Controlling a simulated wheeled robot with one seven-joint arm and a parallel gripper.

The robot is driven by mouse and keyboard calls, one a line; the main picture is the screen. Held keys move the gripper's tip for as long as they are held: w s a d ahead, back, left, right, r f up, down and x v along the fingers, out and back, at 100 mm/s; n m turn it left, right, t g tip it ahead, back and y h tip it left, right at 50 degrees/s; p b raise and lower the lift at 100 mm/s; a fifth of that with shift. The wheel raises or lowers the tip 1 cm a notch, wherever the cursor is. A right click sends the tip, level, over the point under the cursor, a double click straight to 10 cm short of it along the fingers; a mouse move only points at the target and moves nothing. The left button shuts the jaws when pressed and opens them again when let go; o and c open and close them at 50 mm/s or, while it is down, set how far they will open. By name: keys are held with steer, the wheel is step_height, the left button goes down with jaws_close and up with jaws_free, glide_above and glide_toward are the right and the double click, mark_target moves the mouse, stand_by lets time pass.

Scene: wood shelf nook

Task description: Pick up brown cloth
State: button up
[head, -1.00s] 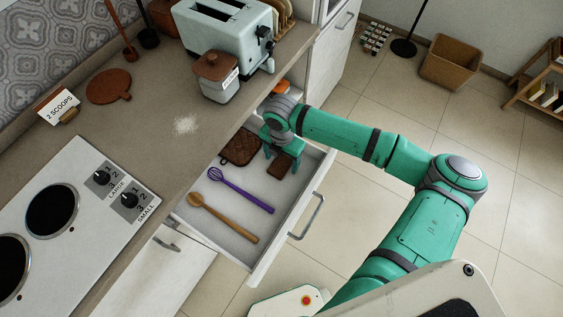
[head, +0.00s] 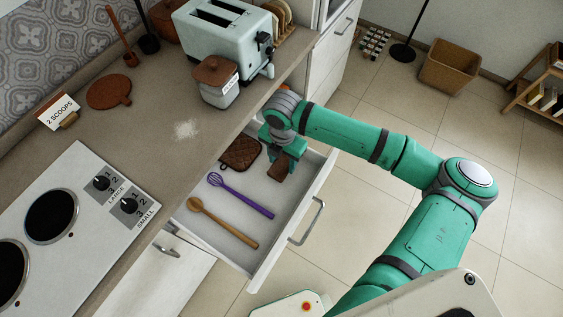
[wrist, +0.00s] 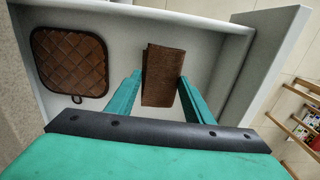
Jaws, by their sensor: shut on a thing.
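The brown cloth (head: 281,168) is a small folded rectangle in the open drawer, at its far right part. In the wrist view the cloth (wrist: 163,72) stands between the two green fingers. My gripper (wrist: 160,78) is shut on the cloth, with a finger at each side. In the head view my gripper (head: 280,155) reaches down into the drawer from above. Whether the cloth touches the drawer floor is hard to tell.
The drawer (head: 262,277) also holds a quilted brown pot holder (head: 240,153), a purple whisk (head: 240,195) and a wooden spoon (head: 224,223). The counter (head: 150,140) overhangs the drawer on the left, with a toaster (head: 215,45) and lidded jar (head: 217,92) near its edge.

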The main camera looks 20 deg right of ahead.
steer(key=s+r, duration=0.8)
steer(key=s, duration=0.5)
steer(key=shift+d+r, duration=0.15)
steer(key=shift+r, duration=0.25)
steer(key=shift+s, duration=0.1)
